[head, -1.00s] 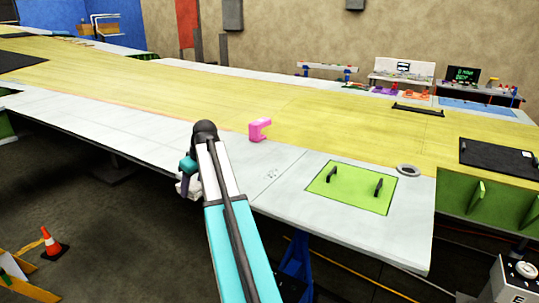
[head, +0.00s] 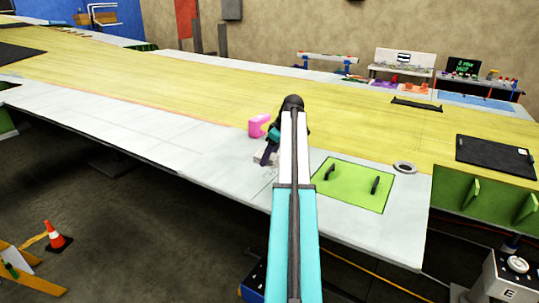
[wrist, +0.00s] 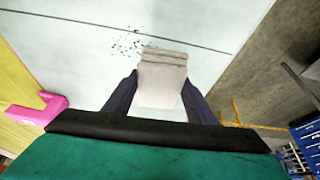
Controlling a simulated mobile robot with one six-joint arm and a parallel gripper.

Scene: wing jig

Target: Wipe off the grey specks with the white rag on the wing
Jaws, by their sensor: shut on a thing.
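My gripper (wrist: 153,92) is shut on the white rag (wrist: 162,75), a folded pale block between the two dark fingers in the wrist view. In the head view the rag (head: 265,158) shows at the end of my arm, over the wing's pale front strip. The grey specks (wrist: 127,44) lie on the white wing surface (wrist: 75,35), just beyond the rag and to its left in the wrist view. Some may be hidden under the rag. I cannot tell whether the rag touches the wing. In the head view my arm hides part of this area.
A pink clamp-like piece (head: 259,125) stands on the wing close by; it also shows in the wrist view (wrist: 42,109). A green panel with two black handles (head: 352,187) lies to the right, near a grey ring (head: 404,167). The wing's front edge is close.

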